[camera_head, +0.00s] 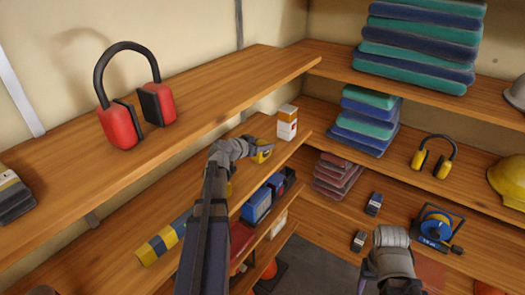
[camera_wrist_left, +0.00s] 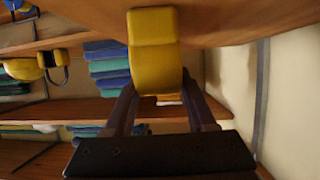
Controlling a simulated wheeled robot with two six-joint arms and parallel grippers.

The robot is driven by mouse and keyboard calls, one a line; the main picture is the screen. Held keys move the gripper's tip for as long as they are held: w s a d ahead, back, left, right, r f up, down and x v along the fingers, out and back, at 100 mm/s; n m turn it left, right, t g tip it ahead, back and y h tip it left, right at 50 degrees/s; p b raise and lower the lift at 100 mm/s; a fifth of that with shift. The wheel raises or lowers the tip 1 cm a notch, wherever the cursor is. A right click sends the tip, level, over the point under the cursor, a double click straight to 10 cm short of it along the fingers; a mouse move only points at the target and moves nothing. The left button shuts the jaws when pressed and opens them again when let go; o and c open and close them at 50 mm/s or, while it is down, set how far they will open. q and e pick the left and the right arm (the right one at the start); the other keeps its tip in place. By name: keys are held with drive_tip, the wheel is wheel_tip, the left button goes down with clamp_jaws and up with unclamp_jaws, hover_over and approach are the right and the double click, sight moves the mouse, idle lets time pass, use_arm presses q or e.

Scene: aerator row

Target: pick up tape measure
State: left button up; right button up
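The tape measure (camera_head: 264,151) is yellow and sits at the end of my left arm, by the middle left shelf. In the left wrist view the yellow tape measure (camera_wrist_left: 153,45) lies between the two fingers of my left gripper (camera_wrist_left: 157,80), with its sides against them and no clear gap. The wooden shelf surface shows directly behind it; whether they touch is unclear. In the head view the left gripper (camera_head: 250,150) is partly hidden by its own wrist. My right gripper (camera_head: 366,272) is at the bottom edge, its fingers mostly out of sight.
Blue boxes (camera_head: 257,205) stand on a lower shelf, right of my left arm.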

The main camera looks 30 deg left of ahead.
sight(263, 142)
use_arm(q)
clamp_jaws()
drive_tip(key=shift+r, duration=0.15)
idle(0.4)
drive_tip(key=shift+d+r+p, duration=0.25)
drive_tip(key=shift+r+p, duration=0.25)
drive_tip(key=shift+p, duration=0.15)
wheel_tip(263, 142, up, 7)
drive_tip(key=p, duration=0.6)
drive_tip(key=shift+f+p, duration=0.15)
drive_tip(key=shift+p, duration=0.2)
drive_tip(key=s+d+f+b, duration=0.1)
drive_tip(key=d, duration=1.8)
drive_tip(key=shift+s+d, duration=0.25)
drive_tip(key=shift+s, duration=0.05)
